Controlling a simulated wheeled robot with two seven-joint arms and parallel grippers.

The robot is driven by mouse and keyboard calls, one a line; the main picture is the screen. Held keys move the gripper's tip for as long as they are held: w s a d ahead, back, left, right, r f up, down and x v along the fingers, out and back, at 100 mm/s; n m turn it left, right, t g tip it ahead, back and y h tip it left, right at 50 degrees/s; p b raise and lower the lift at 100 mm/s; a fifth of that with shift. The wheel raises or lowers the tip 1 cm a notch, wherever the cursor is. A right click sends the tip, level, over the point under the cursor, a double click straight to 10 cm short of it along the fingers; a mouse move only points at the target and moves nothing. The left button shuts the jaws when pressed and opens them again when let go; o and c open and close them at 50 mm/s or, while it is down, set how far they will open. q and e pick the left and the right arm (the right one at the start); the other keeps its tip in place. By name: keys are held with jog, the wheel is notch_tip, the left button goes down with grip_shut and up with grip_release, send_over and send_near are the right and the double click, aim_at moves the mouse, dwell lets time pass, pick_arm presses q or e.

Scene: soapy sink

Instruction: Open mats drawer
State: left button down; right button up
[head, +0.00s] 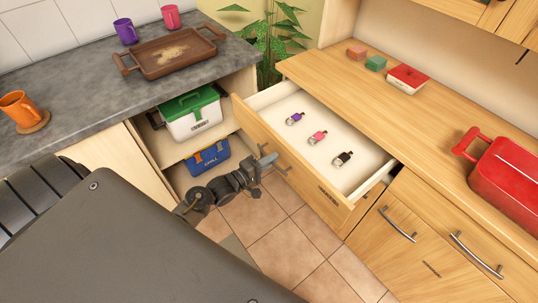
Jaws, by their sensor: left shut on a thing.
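A wooden drawer (312,183) stands pulled out from the wooden counter unit on the right. Its white inside holds a purple, a pink and a dark small item, spaced in a row. A small label on its front is too small to read. My left gripper (264,167) is at the outer side of the drawer front and is shut on the drawer handle (281,169), which it partly hides. My right gripper does not show.
A wooden tray (170,52), two cups and an orange mug (19,107) stand on the grey counter. A green-lidded box (191,117) and a blue box (208,158) sit on shelves below. A red container (508,178) stands on the wooden counter. Tiled floor (290,247) is clear.

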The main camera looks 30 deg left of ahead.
pick_arm(q)
jog(key=shift+s, duration=0.1)
jog(key=c, duration=1.4)
grip_release()
jog(key=shift+s, duration=0.1)
jog(key=b+v, duration=0.1)
jog(key=v, duration=0.9)
jog(key=shift+s, duration=0.3)
jog(key=shift+a+f, duration=0.1)
